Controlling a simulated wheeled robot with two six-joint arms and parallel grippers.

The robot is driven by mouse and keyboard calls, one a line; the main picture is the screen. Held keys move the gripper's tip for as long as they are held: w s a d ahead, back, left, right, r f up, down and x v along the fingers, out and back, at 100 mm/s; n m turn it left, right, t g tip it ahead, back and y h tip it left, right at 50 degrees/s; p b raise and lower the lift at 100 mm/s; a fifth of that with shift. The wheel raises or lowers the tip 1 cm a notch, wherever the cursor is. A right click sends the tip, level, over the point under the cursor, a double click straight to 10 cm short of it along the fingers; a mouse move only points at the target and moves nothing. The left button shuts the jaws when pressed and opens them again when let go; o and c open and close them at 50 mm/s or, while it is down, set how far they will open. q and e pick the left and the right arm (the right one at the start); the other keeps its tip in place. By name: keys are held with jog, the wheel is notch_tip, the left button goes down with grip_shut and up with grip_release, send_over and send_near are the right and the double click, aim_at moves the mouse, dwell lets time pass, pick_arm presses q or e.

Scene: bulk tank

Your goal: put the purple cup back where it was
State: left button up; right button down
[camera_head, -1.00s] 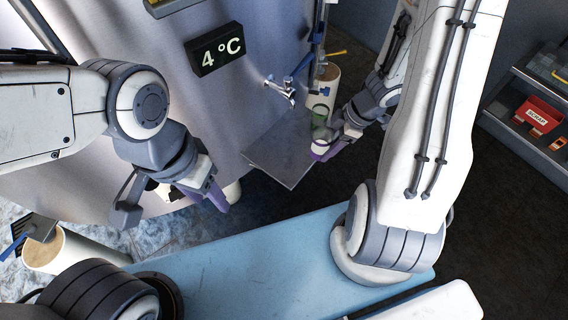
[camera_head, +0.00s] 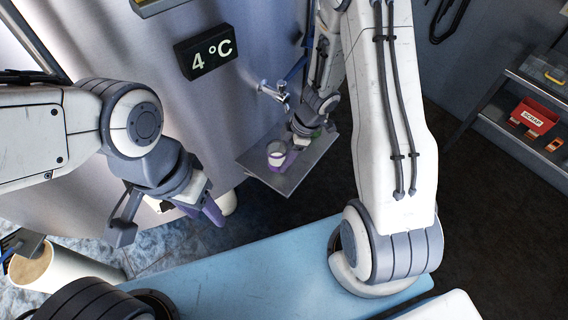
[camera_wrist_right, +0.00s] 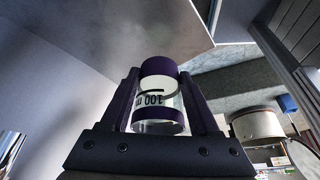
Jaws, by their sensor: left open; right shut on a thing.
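The purple cup (camera_head: 276,150) is a small clear cup with purple bands. In the right wrist view the cup (camera_wrist_right: 158,95) sits between the two fingers, with a "100 m" marking on its side. My right gripper (camera_head: 283,160) is shut on it over the metal plate (camera_head: 290,181) below the tap. I cannot tell whether the cup touches the plate. A bit of green (camera_head: 331,127) shows behind my right wrist, mostly hidden. My left gripper (camera_head: 201,211) is open and empty at the left, in front of the tank.
The tap (camera_head: 272,92) sticks out of the steel tank (camera_head: 130,45) close to my right gripper. A blue bench top (camera_head: 240,265) lies in front. Shelves with a red scrap bin (camera_head: 534,117) stand at the right.

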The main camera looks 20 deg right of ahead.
jog(key=shift+f+b, duration=0.75)
jog(key=shift+f, duration=1.2)
jog(key=shift+f, duration=0.1)
jog(key=shift+c, duration=0.6)
grip_release()
jog(key=p+v, duration=0.5)
jog(key=v, duration=0.7)
